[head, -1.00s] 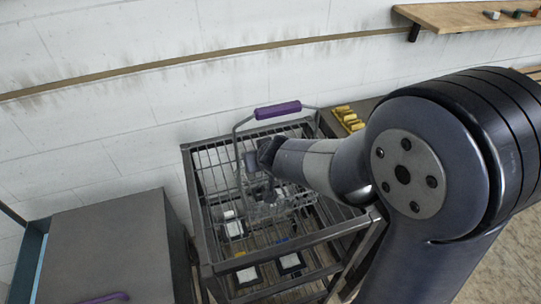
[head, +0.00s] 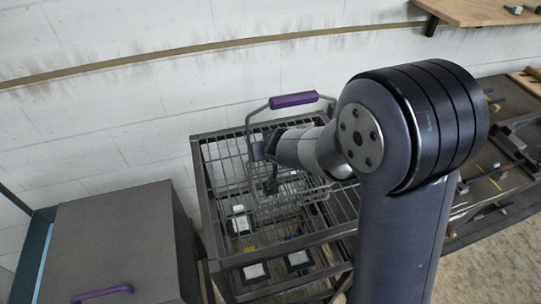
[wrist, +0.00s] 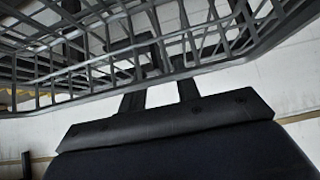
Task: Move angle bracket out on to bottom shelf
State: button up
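My gripper (head: 268,152) is at the wire basket (head: 304,198) with a purple handle (head: 294,100). The basket sits in the upper part of a dark metal rack (head: 208,215). A small dark shape (head: 271,186) hangs below my gripper; I cannot tell whether it is a finger or the angle bracket. In the wrist view two dark fingers (wrist: 160,92) stand apart, their tips crossed by the basket mesh (wrist: 60,85). A dark piece shows behind the mesh near the tips, too hidden to name. I cannot make out the angle bracket for certain.
White-labelled items (head: 254,271) lie lower in the rack. A grey cabinet (head: 110,235) stands close to the left, the wall (head: 110,110) behind. A wooden shelf (head: 470,12) is at upper right. A workbench (head: 500,165) with dark parts stands beyond my arm.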

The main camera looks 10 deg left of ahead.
grip_shut()
jog(key=shift+r, duration=0.1)
dwell(0.6)
jog(key=shift+r+p, duration=0.65)
jog(key=shift+r, duration=0.15)
jog(key=shift+f+b, duration=0.3)
jog(key=shift+b, duration=0.5)
jog(key=shift+t+b, duration=0.3)
jog(key=shift+b, duration=0.55)
jog(key=t+b, duration=0.1)
jog(key=b, duration=0.5)
jog(key=s+t+y+b, duration=0.1)
jog(key=b, duration=0.6)
jog(key=shift+d+f+t, duration=0.15)
jog(key=shift+d+t, duration=0.05)
jog(key=shift+t, duration=0.1)
